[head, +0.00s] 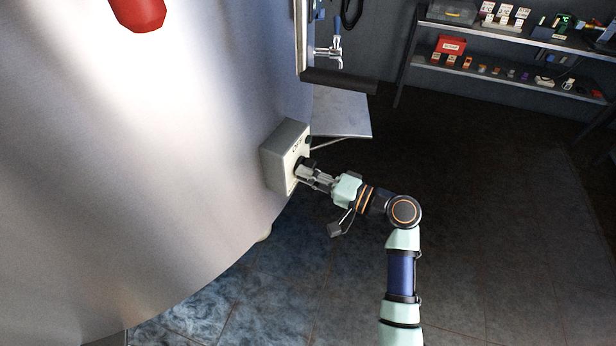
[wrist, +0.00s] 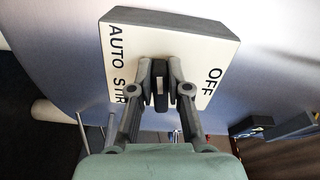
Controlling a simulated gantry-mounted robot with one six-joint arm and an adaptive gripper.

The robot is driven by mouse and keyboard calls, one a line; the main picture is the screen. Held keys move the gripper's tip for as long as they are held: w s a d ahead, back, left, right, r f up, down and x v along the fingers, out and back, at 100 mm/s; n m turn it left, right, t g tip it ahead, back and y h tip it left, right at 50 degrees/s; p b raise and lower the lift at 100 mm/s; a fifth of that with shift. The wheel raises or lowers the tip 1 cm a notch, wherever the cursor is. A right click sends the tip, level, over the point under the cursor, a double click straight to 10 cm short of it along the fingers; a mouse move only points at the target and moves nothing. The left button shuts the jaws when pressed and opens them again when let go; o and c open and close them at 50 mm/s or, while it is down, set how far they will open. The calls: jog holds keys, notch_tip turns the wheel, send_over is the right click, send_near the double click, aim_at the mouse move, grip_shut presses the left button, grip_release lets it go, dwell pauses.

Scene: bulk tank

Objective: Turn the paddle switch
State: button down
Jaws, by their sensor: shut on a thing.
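The paddle switch (wrist: 160,88) is a dark upright piece in the middle of a pale plate lettered AUTO, STIR and OFF in the wrist view. Its switch box (head: 284,152) is grey with a pale front and is mounted on the side of the steel tank. My gripper (head: 304,171) reaches the box front from the right. In the wrist view my gripper (wrist: 161,72) is shut on the paddle, one finger on each side. The fingers hide part of the plate around the paddle, and which label the paddle points at is hard to tell.
The large curved tank (head: 130,170) fills the left. A metal ledge (head: 342,112) and a tap (head: 333,53) are above and right of the box. Shelves (head: 500,78) with small items stand at the back right. The dark floor (head: 490,220) is clear.

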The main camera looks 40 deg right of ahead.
jog(key=shift+f, duration=0.1)
dwell(0.3)
jog(key=c, duration=1.1)
grip_release()
jog(key=shift+w, duration=0.1)
jog(key=v, duration=1.2)
